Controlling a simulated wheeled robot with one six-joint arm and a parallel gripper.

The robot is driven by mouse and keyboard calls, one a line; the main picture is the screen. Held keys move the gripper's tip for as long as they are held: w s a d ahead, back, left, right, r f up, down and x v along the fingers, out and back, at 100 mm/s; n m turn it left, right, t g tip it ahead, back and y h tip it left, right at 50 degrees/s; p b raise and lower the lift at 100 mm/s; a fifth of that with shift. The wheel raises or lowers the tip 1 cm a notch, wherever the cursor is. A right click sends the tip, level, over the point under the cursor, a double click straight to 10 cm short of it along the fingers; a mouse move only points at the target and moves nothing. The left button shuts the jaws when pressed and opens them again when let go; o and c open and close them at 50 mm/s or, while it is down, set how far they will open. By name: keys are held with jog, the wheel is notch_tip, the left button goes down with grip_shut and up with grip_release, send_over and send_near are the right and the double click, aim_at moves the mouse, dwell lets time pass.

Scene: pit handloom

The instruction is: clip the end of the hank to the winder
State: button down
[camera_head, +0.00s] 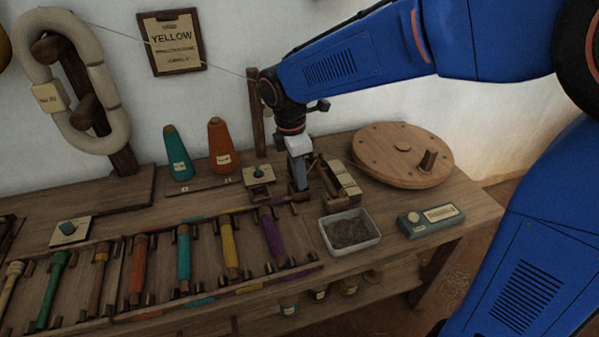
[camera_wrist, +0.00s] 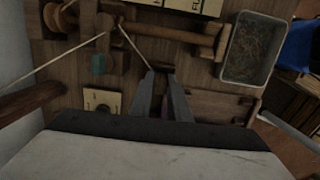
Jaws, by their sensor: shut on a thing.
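The off-white hank (camera_head: 28,75) hangs in a long loop on dark wooden pegs at the left of the head view. Its thin pale thread (camera_head: 200,62) runs across the wall to an upright post (camera_head: 256,110). In the wrist view the thread (camera_wrist: 132,44) bends at a wooden part and comes down to my fingertips. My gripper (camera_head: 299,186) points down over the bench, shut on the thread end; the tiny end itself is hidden. A wooden spindle frame (camera_wrist: 165,36), apparently the winder, lies just beyond my fingertips. Its clip is not clearly visible.
A round wooden wheel with a knob (camera_head: 402,156) and a small labelled box (camera_head: 430,218) stand right. A tray (camera_head: 350,232) lies in front. Teal (camera_head: 178,155) and orange (camera_head: 222,147) cones stand behind. Racks of coloured bobbins (camera_head: 184,253) fill the front left.

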dwell(0.3)
jog(key=c, duration=1.3)
grip_release()
jog(key=shift+o, duration=0.2)
jog(key=shift+r, duration=4.05)
